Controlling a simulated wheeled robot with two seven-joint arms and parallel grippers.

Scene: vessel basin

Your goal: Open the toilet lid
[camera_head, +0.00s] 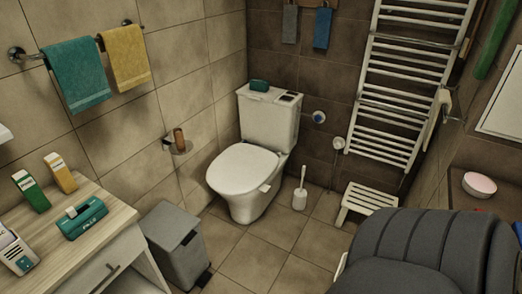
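A white toilet (258,195) stands in the far corner, against the dark tiled wall. Its lid (241,167) is down flat over the bowl. The white cistern (268,122) rises behind it, with a teal box (259,85) and a dark item on top. A small light tab sticks out at the lid's right side. Neither my left nor my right gripper shows in the head view.
A grey bin (174,245) and a wooden-topped cabinet (60,240) stand at the left. A toilet brush (300,192) and white stool (365,202) stand right of the toilet. A dark grey rounded object (425,250) fills the lower right. Tiled floor (252,262) is clear before the toilet.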

